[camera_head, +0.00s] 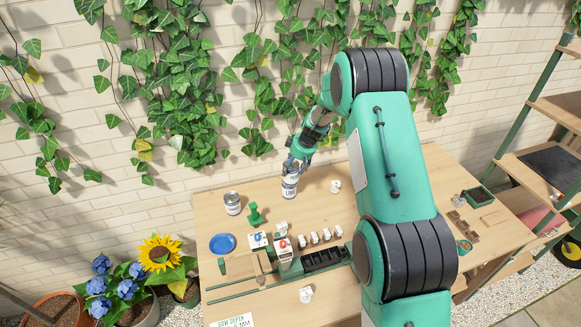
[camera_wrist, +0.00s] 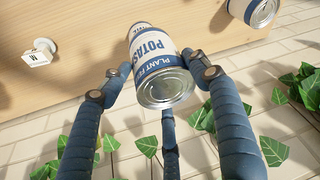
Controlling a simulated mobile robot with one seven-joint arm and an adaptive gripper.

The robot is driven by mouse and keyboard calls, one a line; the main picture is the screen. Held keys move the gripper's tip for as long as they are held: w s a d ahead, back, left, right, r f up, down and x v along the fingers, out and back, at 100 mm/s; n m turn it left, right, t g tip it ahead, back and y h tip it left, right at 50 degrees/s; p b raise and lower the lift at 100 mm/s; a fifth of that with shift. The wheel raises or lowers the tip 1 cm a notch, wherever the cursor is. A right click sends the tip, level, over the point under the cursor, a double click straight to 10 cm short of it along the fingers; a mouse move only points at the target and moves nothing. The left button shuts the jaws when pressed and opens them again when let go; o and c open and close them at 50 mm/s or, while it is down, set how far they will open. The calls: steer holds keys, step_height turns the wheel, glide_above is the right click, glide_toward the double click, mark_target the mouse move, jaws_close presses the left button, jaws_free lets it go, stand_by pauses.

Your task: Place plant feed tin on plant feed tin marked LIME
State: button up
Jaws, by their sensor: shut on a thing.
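My three-fingered gripper (camera_wrist: 160,78) is closed around a white and blue plant feed tin (camera_wrist: 155,65) whose label reads POTAS in the wrist view; its metal end faces the camera. In the head view my gripper (camera_head: 297,163) is above the table, and its fingers mostly hide the held tin. Directly below the fingers is a tin that appears marked LIME (camera_head: 289,188), upright on the table. In the wrist view it seems to show just beyond the held tin. I cannot tell whether the two tins touch.
Another tin (camera_head: 232,203) stands to the left, also in the wrist view (camera_wrist: 252,10). A green object (camera_head: 254,214), a blue dish (camera_head: 222,243) and a small white tagged item (camera_head: 335,186) are nearby.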

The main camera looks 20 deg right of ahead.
steer(key=shift+w+d+f, duration=0.1)
steer(key=shift+w, duration=1)
steer(key=shift+w+d+f, duration=0.1)
steer(key=shift+w, duration=1)
steer(key=shift+f+p, duration=0.4)
steer(key=shift+f, duration=1.3)
steer(key=shift+f, duration=0.15)
steer(key=o, duration=1.5)
steer(key=shift+b+v, duration=0.4)
steer(key=shift+v, duration=5.7)
